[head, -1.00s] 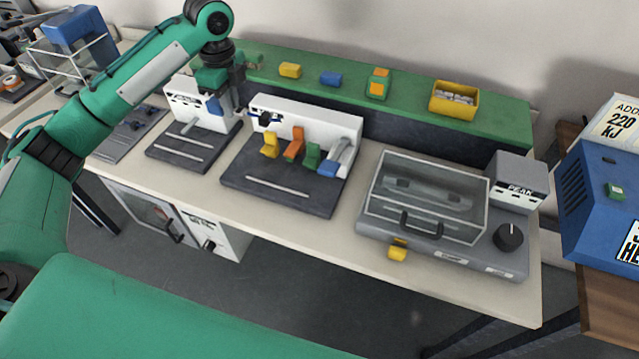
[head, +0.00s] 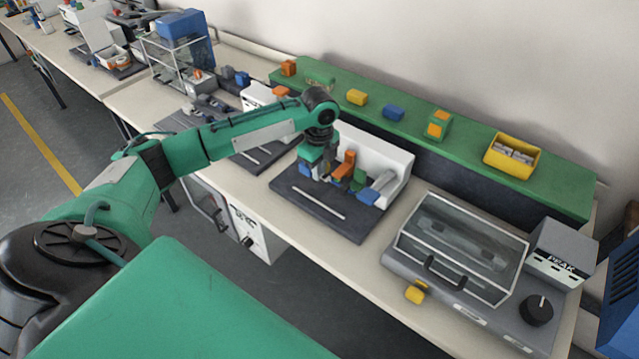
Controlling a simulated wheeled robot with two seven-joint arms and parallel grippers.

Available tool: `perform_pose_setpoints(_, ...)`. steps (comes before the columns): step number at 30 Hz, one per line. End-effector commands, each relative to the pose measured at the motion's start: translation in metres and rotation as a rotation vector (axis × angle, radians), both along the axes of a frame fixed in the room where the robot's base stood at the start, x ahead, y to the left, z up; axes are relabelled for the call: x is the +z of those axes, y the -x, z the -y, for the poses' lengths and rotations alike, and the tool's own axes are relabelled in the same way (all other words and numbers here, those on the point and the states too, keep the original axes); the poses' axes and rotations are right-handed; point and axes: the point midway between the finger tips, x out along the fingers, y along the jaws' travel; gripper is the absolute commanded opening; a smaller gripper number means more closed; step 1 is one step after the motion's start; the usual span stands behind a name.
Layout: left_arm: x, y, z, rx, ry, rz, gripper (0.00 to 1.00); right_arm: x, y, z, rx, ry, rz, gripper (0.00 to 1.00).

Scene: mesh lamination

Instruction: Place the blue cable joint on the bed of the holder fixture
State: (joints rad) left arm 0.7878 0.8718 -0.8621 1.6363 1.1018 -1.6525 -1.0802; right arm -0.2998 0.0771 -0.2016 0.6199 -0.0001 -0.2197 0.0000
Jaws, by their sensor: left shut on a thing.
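My left gripper (head: 318,172) reaches in over the left part of a holder fixture with a dark base (head: 318,212) and a white back wall (head: 378,152). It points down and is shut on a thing. A small blue piece (head: 306,170) shows at its fingers, which fits the blue cable joint; most of it is hidden. I cannot tell whether it touches the bed. An orange clamp (head: 345,163), a green clamp (head: 359,179) and a blue piece (head: 368,195) stand right of the gripper on the fixture. My right gripper is out of view.
A machine with a clear lid (head: 465,245) stands to the right, with a yellow block (head: 415,294) at its front. A green shelf (head: 465,165) runs behind, holding small blocks and a yellow bin (head: 512,156). Another dark-based fixture (head: 250,158) is partly behind my arm.

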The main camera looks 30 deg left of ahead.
Motion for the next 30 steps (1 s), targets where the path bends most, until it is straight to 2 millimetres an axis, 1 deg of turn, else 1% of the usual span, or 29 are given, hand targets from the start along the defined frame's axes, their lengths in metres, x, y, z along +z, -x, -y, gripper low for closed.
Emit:
perform_pose_setpoints(1,-0.008,0.001,0.0,0.0,0.0,-0.002,0.0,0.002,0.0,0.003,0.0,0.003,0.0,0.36)
perform_pose_setpoints(3,-0.015,0.0,0.0,0.001,0.001,-0.001,0.0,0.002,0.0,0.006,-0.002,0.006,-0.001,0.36)
perform_pose_setpoints(8,-0.024,0.0,0.0,0.001,0.0,0.0,0.0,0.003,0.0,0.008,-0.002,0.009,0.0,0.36)
perform_pose_setpoints(16,-0.06,0.0,0.0,0.0,0.001,0.0,0.0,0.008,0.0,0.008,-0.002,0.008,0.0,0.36)
perform_pose_setpoints(27,-0.065,0.0,0.0,0.0,0.0,0.0,0.0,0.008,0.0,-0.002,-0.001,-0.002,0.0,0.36)
perform_pose_setpoints(28,-0.066,0.0,0.0,0.0,0.0,0.0,0.14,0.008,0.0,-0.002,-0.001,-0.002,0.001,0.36)
perform_pose_setpoints(29,-0.066,0.0,0.0,0.0,0.0,0.0,0.19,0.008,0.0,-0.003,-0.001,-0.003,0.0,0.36)
perform_pose_setpoints(30,-0.066,0.0,0.0,0.0,0.0,0.0,0.19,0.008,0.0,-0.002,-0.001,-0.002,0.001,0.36)
